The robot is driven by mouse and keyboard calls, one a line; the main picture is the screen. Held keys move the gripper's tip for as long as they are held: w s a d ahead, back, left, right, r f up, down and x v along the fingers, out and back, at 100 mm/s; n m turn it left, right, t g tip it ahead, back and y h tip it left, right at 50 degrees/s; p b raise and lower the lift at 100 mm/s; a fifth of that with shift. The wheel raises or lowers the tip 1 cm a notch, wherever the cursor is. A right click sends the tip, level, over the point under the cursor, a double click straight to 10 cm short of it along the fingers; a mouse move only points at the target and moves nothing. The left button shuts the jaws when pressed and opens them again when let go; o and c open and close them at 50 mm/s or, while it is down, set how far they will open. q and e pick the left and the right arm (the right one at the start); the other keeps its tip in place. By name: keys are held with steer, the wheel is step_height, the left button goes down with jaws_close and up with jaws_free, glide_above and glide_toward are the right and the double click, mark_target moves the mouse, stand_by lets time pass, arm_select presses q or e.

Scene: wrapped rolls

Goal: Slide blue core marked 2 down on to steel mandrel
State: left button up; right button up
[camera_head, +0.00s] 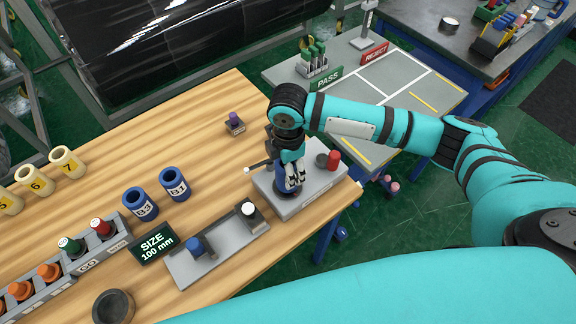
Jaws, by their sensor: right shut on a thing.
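My right gripper (294,184) reaches down over the grey base plate (311,192) near the right end of the wooden table. It is shut on a blue core (281,186), mostly hidden by the fingers; its mark cannot be read. The core is low over the plate. The steel mandrel cannot be made out behind the gripper and core, so I cannot tell how far the core sits around it. My left gripper is not in view.
Two more blue cores (174,184) stand on the wooden table, left of the gripper. A size gauge (218,249) lies in front of the plate. A red-topped cylinder (333,160) stands on the plate's right. A pass/reject table (350,72) is behind.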

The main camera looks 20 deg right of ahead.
steer(key=shift+f, duration=0.65)
stand_by(0.7)
steer(key=o, duration=1.4)
steer(key=shift+c, duration=0.2)
step_height(320, 180, up, 12)
